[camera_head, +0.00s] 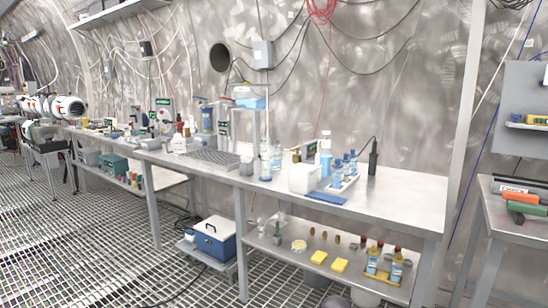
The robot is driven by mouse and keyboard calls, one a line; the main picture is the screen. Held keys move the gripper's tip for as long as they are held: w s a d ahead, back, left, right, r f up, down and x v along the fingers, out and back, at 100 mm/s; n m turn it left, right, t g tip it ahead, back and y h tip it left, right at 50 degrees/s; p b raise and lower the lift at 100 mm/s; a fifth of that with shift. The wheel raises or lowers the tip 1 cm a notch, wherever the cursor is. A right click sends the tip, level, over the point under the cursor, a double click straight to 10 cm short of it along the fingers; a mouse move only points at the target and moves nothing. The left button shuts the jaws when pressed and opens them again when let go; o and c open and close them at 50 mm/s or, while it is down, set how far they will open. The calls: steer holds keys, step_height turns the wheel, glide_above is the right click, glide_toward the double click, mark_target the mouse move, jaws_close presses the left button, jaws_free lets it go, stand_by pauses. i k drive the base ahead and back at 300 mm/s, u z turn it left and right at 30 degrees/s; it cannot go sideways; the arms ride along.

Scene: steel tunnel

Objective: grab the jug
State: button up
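A white squat container (303,178) stands on the long steel bench (395,205), right of its middle. It may be the jug, but no handle or spout can be made out at this size. A blue-and-white bottle (326,158) stands close behind it to the right. A blue flat item (327,198) lies in front of it to the right. My gripper is not in view.
A white rack with several small blue-capped bottles (346,172) and a dark upright device (373,157) stand farther right. Clear glassware (265,167) stands left. The bench's right end is bare. A blue-and-white box (215,238) sits low below the bench. Grated floor lies in front.

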mark_target(276, 150)
steer(key=z, duration=0.15)
steer(key=i, duration=0.85)
steer(key=z, duration=0.3)
